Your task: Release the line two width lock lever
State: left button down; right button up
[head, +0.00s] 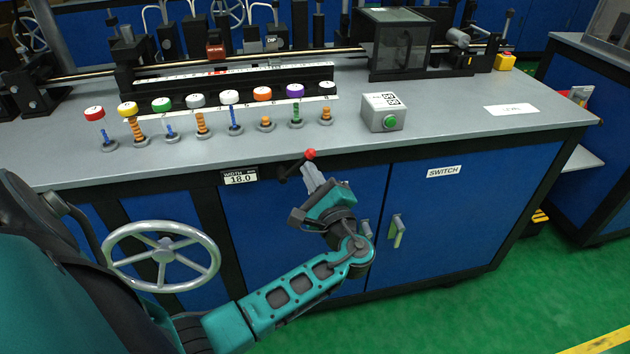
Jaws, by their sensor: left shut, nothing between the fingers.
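The width lock lever (297,166) is a short dark lever with a red ball knob (310,154). It sticks out at the bench's front edge, right of the WIDTH display reading 18.0 (240,177), and tilts up to the right. My left gripper (308,172) is shut and empty. Its grey fingertips are just below the knob, close beside the lever. I cannot tell whether they touch it. My right gripper is not in view.
A spoked handwheel (161,256) is on the bench front at lower left. Several colour-capped posts (231,110) line the bench top (440,118). A grey box with a green button (384,113) stands right of them. Blue doors (450,215) with handles lie behind and right of my arm.

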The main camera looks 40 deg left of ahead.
aim_at(297, 167)
pick_arm(q)
jog(key=shift+s+a+r+n+g+h, duration=0.1)
jog(key=shift+s+a+r+n+g, duration=0.3)
jog(key=shift+n, duration=0.85)
jog(key=shift+s+a+r+n+g+h, duration=0.1)
jog(key=shift+s+a+r+n+g, duration=0.3)
jog(key=shift+n, duration=0.9)
jog(key=shift+s+a+r+n+g+h, duration=0.2)
jog(key=shift+r+n, duration=0.3)
jog(key=shift+n, duration=0.75)
jog(key=shift+s+r, duration=0.1)
jog(key=shift+s, duration=0.05)
jog(key=shift+d, duration=0.1)
